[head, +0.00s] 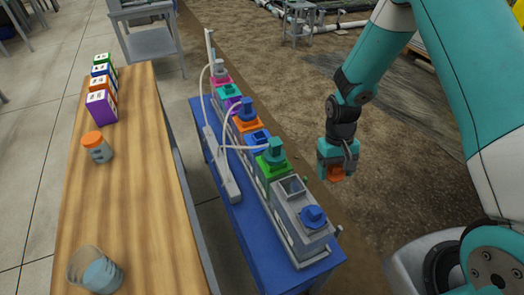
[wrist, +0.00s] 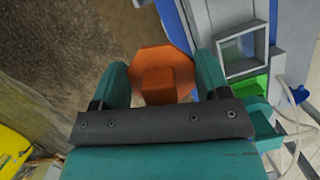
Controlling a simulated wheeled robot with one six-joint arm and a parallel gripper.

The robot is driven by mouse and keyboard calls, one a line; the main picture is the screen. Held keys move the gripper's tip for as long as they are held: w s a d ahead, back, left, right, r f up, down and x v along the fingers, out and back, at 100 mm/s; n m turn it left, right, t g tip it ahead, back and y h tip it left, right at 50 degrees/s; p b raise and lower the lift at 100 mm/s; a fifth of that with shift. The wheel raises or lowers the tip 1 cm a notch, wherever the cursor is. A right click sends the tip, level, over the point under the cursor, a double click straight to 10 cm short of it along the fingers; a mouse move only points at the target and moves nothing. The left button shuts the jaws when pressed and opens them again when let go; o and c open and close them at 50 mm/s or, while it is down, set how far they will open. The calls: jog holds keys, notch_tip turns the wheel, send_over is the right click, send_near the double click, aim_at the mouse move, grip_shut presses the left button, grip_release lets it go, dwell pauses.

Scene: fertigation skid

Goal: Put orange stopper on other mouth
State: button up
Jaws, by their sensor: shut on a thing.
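The orange stopper (wrist: 163,75) is an eight-sided piece with a square knob. My gripper (wrist: 162,68) is shut on it, one teal finger at each side. In the head view my gripper (head: 337,160) hangs right of the skid, with the orange stopper (head: 336,174) below it, clear of the skid. The grey unit (head: 298,213) at the skid's near end has an open square mouth (head: 292,187) and a blue stopper (head: 313,215). The square mouth (wrist: 242,52) also shows right of my gripper in the wrist view.
Coloured units, including a green one (head: 271,173), line the blue bench (head: 230,210), with white hoses and a grey rail beside them. A wooden table (head: 125,190) at left carries cartons, an orange-lidded jar (head: 97,148) and a clear container (head: 98,272). Bare soil lies right of the bench.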

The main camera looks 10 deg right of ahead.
jog(key=w+a+r+m+t+y, duration=0.1)
jog(key=a+r+m+y, duration=0.1)
jog(key=a+m, duration=0.5)
jog(key=w+a+r+m+t+y, duration=0.1)
jog(key=a+r+m+t, duration=0.2)
jog(key=m, duration=0.5)
jog(key=shift+g, duration=0.7)
jog(key=b+x, duration=0.4)
jog(key=x, duration=0.1)
jog(key=d+b+x, duration=0.1)
jog(key=b+x, duration=0.1)
jog(key=shift+w+a+f+b, duration=0.1)
jog(key=shift+w+f+b, duration=0.3)
jog(key=shift+f+b, duration=0.65)
jog(key=shift+f, duration=0.55)
jog(key=o, duration=1)
jog(key=shift+r, duration=0.1)
